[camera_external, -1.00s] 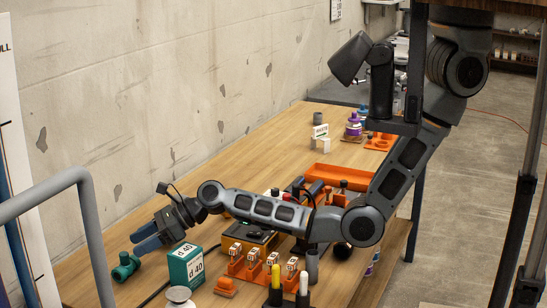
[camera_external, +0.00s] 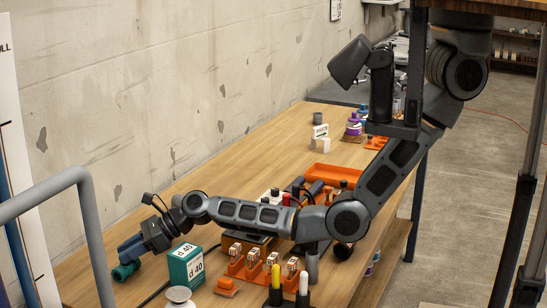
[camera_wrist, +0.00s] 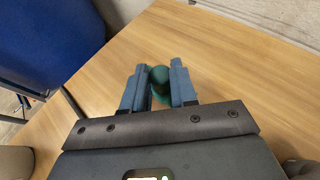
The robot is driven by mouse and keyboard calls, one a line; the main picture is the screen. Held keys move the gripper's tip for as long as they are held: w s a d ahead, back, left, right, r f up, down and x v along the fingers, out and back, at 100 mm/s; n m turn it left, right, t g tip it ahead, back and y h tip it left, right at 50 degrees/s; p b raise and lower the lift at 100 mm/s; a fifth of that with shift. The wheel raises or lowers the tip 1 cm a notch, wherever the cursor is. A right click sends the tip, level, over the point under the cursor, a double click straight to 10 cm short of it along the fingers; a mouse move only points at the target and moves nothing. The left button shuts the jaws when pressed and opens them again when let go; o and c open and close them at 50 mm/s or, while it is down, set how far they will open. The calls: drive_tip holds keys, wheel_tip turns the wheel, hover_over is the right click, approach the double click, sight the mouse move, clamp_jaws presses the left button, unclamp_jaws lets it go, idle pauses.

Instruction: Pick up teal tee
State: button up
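The teal tee (camera_external: 122,272) lies on the wooden table near its left end in the external view, partly hidden by my gripper (camera_external: 128,257). In the wrist view the tee (camera_wrist: 160,76) shows between the two blue fingers of my gripper (camera_wrist: 160,80). The left finger is at or very near the tee, and a narrow gap seems to show beside the right finger. The fingers are spread apart around the tee. I cannot tell whether they press on it.
A teal-and-white box marked d 40 (camera_external: 186,266) stands just right of my gripper. An orange rack (camera_external: 252,268) with small labelled parts and a white round-topped item (camera_external: 179,295) are nearby. A grey rail (camera_external: 92,225) rises in front. The wooden table (camera_external: 200,180) behind is clear.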

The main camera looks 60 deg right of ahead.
clamp_jaws()
drive_tip(key=shift+r, duration=0.1)
